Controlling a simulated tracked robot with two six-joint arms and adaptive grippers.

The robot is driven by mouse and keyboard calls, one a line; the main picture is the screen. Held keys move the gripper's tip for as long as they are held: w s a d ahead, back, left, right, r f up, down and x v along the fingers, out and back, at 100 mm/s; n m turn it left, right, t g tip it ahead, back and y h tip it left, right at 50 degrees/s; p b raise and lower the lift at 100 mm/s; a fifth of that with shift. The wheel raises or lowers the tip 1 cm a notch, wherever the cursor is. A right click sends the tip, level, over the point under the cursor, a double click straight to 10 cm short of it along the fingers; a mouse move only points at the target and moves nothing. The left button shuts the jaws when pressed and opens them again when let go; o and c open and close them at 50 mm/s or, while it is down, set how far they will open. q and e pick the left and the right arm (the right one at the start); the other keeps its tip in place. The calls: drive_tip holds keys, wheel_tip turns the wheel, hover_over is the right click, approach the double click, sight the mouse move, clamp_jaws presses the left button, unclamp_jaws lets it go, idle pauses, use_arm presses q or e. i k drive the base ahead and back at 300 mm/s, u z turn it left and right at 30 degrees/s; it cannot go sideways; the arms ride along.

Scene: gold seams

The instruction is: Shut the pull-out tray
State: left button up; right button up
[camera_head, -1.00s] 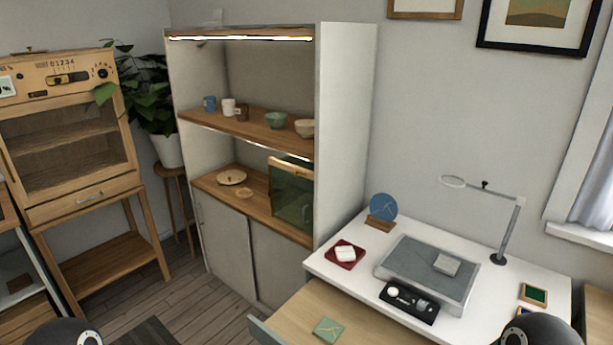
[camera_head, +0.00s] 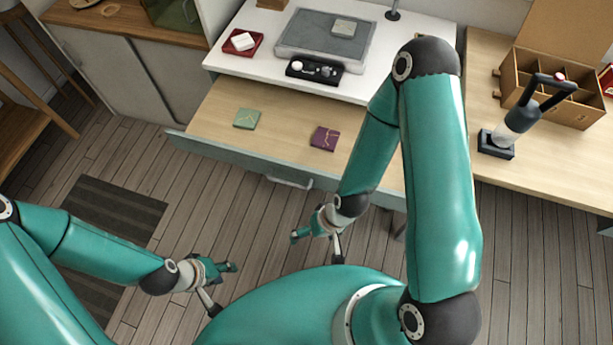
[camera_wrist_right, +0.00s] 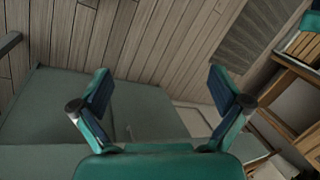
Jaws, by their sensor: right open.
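The pull-out tray (camera_head: 200,112) is drawn out from under the white desk. It has a light wood bed, a grey-green front and a metal bar handle (camera_head: 289,183). A green tile (camera_head: 247,118) and a purple tile (camera_head: 324,138) lie in it. My right gripper (camera_head: 317,249) is open and empty, in front of and apart from the handle. Its spread fingers show in the right wrist view (camera_wrist_right: 157,80), with a grey-green surface behind them. My left gripper (camera_head: 224,286) is open and empty over the floor, further left. My right arm hides the tray's right part.
On the white desk top (camera_head: 228,62) are a red dish (camera_head: 243,41), a grey mat (camera_head: 305,38) and a black tool tray (camera_head: 314,71). A wooden side desk (camera_head: 560,170) holds a compartment box (camera_head: 553,88) and a black-handled tool (camera_head: 515,125). A cabinet (camera_head: 130,75) stands left.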

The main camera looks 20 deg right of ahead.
sight(278, 146)
drive_tip(key=u, duration=0.1)
drive_tip(key=k, duration=0.5)
drive_tip(key=u, duration=1.1)
drive_tip(key=i, duration=0.55)
drive_tip(key=u, duration=1.15)
drive_tip(key=i, duration=0.2)
drive_tip(key=z, duration=2.65)
